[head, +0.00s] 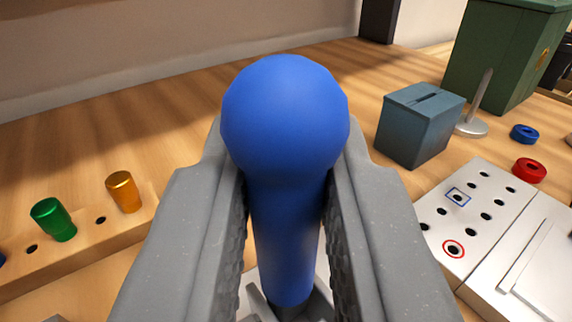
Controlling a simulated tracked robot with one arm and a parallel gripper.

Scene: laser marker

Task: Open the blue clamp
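The blue clamp's handle (286,235) stands in the middle of the head view, with a large round blue knob (286,115) at its top. My gripper (287,200) has one grey finger on each side of the handle, just below the knob. The fingers look closed against the handle, with almost no gap on either side. The clamp's grey base shows only in part at the bottom, between the fingers.
A wooden block (85,250) at left holds green (54,220) and gold (123,192) cylinders. At right are a blue-grey slotted box (418,125), a white holed plate (480,215), a red ring (529,170), a blue ring (524,134) and a green bin (500,60). Table behind the knob is clear.

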